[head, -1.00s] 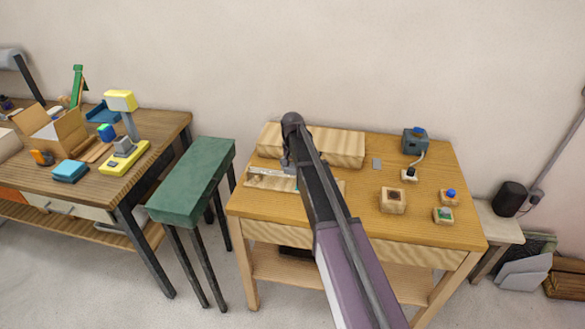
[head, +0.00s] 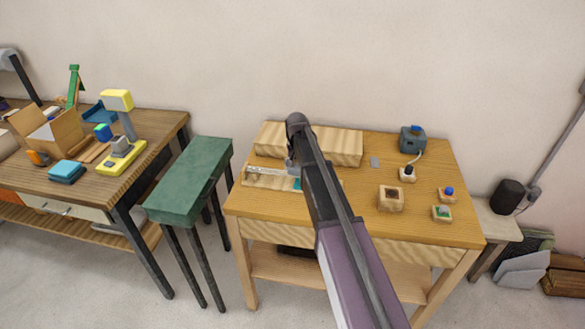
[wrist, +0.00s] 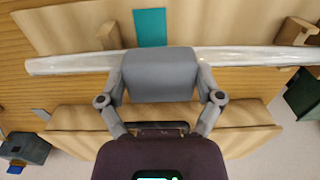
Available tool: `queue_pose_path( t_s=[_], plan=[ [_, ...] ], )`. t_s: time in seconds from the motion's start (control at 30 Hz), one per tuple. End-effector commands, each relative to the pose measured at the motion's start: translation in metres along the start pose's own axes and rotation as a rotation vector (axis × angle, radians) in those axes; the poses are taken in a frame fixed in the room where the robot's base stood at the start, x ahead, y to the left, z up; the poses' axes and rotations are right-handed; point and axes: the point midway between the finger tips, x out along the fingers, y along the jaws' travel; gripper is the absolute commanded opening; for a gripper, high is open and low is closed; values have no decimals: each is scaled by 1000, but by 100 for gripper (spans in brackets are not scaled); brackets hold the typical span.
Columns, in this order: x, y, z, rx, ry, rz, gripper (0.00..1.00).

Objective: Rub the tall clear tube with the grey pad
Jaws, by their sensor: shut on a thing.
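The clear tube (wrist: 70,64) lies lengthwise across the wrist view, resting at wooden supports above a pale wooden board. Its left part (head: 265,171) shows on the table in the head view, and my arm hides the rest. My gripper (wrist: 160,78) is shut on the grey pad (wrist: 158,73), one finger at each end of it. The pad lies across the middle of the tube in the wrist view and covers that stretch. I cannot tell whether they touch. In the head view the pad (head: 292,167) is partly behind my arm.
A teal strip (wrist: 150,27) lies on the board beside the tube. A long wooden block (head: 340,148) stands behind. A blue-grey box (head: 412,139) and small wooden blocks with buttons stand at the table's right. A green stool (head: 190,180) stands left.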

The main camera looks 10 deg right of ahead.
Motion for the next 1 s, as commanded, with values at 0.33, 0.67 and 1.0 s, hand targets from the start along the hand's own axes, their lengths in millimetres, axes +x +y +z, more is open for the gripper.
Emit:
queue_pose_path(
  t_s=[0.33,0.67,1.0],
  plan=[
    [-1,12,0,0,0,0,46],
    [0,13,0,0,0,0,46],
    [0,31,1,0,0,0,46]
  ],
)
